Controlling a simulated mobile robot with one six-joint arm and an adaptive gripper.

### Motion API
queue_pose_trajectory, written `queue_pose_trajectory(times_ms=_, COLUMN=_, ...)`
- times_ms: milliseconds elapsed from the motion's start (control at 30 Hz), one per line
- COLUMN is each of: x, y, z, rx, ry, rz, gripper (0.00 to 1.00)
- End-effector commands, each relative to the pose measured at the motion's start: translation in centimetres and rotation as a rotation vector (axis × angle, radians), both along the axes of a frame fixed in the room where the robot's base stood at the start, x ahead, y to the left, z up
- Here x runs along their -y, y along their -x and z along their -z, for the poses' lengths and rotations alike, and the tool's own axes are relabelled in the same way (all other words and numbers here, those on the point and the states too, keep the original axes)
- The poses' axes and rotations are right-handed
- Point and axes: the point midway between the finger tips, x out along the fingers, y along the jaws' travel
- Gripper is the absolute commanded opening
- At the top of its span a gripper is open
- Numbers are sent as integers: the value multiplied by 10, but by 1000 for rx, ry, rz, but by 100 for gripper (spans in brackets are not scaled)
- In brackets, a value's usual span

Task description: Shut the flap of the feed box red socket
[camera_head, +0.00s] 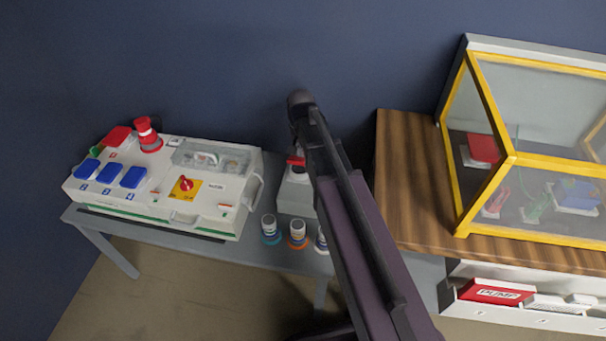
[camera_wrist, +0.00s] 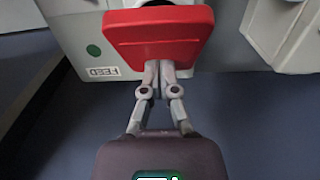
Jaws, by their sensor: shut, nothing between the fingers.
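The red flap (camera_wrist: 158,35) of the feed box fills the upper middle of the wrist view. It stands open, with a dark round opening partly showing behind it at the top edge. The feed box (camera_wrist: 75,35) is pale grey, with a green dot and an upside-down FEED label (camera_wrist: 103,73). My gripper (camera_wrist: 160,68) is shut and empty, its fingertips at the flap's near edge; I cannot tell whether they touch it. In the head view a small pale box (camera_head: 294,198) with a red part (camera_head: 296,161) is partly hidden by my arm, and my gripper is not clearly visible there.
A white panel box (camera_head: 150,205) with blue flaps and a red plug stands left on the grey table (camera_head: 190,227). Several small cups (camera_head: 297,236) stand in front of the small box. A yellow-framed case (camera_head: 485,200) sits on the wooden top (camera_head: 405,185) at right.

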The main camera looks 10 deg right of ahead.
Motion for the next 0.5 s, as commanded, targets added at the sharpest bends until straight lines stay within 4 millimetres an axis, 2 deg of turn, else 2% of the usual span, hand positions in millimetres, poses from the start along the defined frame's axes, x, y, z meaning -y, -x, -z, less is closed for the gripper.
queue_pose_trajectory(times_ms=67, x=-1, y=4, z=3, rx=0, ry=0, rz=0, gripper=0)
queue_pose_trajectory(times_ms=267, x=-1, y=2, z=-4, rx=0, ry=0, rz=0, gripper=0)
queue_pose_trajectory(times_ms=500, x=-1, y=2, z=-27, rx=0, ry=0, rz=0, gripper=0)
